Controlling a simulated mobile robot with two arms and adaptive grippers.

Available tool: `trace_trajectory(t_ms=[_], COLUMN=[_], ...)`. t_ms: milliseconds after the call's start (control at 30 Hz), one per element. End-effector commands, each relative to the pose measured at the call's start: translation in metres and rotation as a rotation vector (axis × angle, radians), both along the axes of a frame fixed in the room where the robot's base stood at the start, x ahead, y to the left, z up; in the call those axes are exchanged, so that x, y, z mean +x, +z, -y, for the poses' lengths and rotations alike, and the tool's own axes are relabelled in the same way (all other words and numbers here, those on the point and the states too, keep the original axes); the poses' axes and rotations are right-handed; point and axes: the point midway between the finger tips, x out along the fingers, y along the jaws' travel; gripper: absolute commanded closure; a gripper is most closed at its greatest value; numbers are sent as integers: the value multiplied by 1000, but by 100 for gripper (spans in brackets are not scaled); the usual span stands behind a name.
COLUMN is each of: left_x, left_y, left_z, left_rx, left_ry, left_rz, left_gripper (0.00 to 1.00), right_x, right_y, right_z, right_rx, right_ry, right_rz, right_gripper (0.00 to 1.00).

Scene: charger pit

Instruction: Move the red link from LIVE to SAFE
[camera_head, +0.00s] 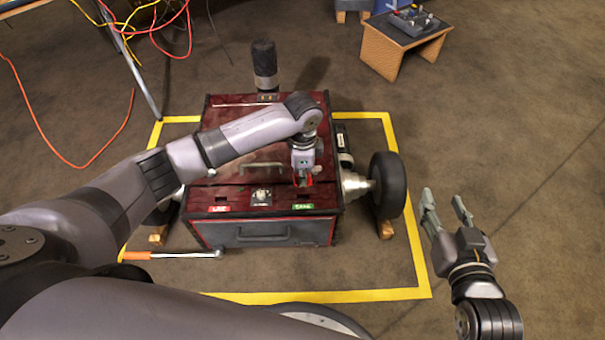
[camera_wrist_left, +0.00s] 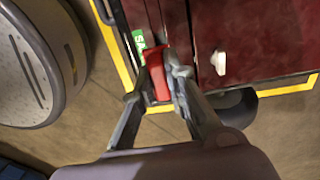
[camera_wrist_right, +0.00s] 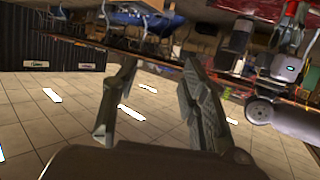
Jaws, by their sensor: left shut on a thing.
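The red link (camera_wrist_left: 157,72) is between the fingers of my left gripper (camera_head: 303,178), which is shut on it. In the left wrist view it shows beside the green SAFE label (camera_wrist_left: 138,42). In the head view the gripper points down just behind the SAFE label (camera_head: 303,206), at the right front of the dark red box (camera_head: 240,190). I cannot tell whether the link is in a slot or just above it. The red LIVE label (camera_head: 219,208) is at the box's left front. My right gripper (camera_head: 447,203) is open and empty, over the floor right of the box.
The box stands on a wheeled frame inside a yellow floor outline (camera_head: 330,296). A black wheel (camera_head: 388,185) is on its right. A bar with an orange handle (camera_head: 137,255) lies at the front left. A small wooden table (camera_head: 395,50) stands at the back right. Floor on the right is clear.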

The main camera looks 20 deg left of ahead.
Motion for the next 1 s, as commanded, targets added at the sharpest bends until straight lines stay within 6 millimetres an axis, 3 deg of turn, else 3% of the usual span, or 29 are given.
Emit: trace_trajectory(t_ms=[500,933,1000], left_x=[0,0,-1], left_y=[-13,-23,-31], left_z=[0,0,0], left_rx=[0,0,1], left_ry=[0,0,2], left_rz=[1,1,-4], left_gripper=[100,100,100], right_x=[18,14,14], right_y=[59,109,108], right_z=[-14,-20,-19], right_rx=[82,152,149], right_ry=[21,37,36], right_rz=[328,595,583], right_gripper=[60,60,60])
